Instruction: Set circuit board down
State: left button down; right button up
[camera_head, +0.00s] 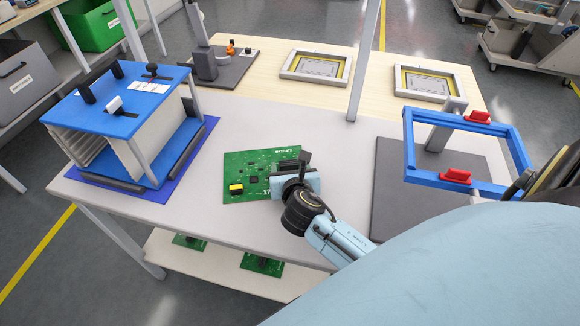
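A green circuit board (240,170) lies flat at or just above the light table top, near the middle. It has a yellow-and-black part at its front left corner and a dark chip in the middle. My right gripper (292,178) is at the board's right edge and covers part of it. Its fingertips are largely hidden by its own body, so I cannot tell whether they are closed on the board. I also cannot tell whether the board fully rests on the table. My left gripper is not in view.
A blue-topped rack (117,95) stands on a blue mat at the left. A blue frame with red clamps (407,150) stands on a grey plate at the right. Two framed fixtures (317,52) (456,71) lie behind. More boards (262,264) sit on the lower shelf. The table front left is clear.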

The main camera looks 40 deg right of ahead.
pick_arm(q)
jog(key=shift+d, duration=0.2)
pick_arm(e)
jog(key=shift+o, duration=0.2)
jog(key=shift+r, duration=0.15)
jog(key=shift+s+a+r, duration=0.1)
jog(key=shift+s+r, duration=0.05)
jog(key=shift+s, duration=0.05)
jog(key=p+v, duration=0.2)
jog(key=v, duration=0.8)
jog(key=shift+s+a+r, duration=0.1)
jog(key=shift+s+a, duration=0.1)
jog(key=shift+s, duration=0.1)
jog(key=shift+s+a+r+p, duration=0.1)
jog(key=shift+s+p, duration=0.15)
jog(key=shift+p, duration=0.05)
jog(key=shift+s, duration=0.1)
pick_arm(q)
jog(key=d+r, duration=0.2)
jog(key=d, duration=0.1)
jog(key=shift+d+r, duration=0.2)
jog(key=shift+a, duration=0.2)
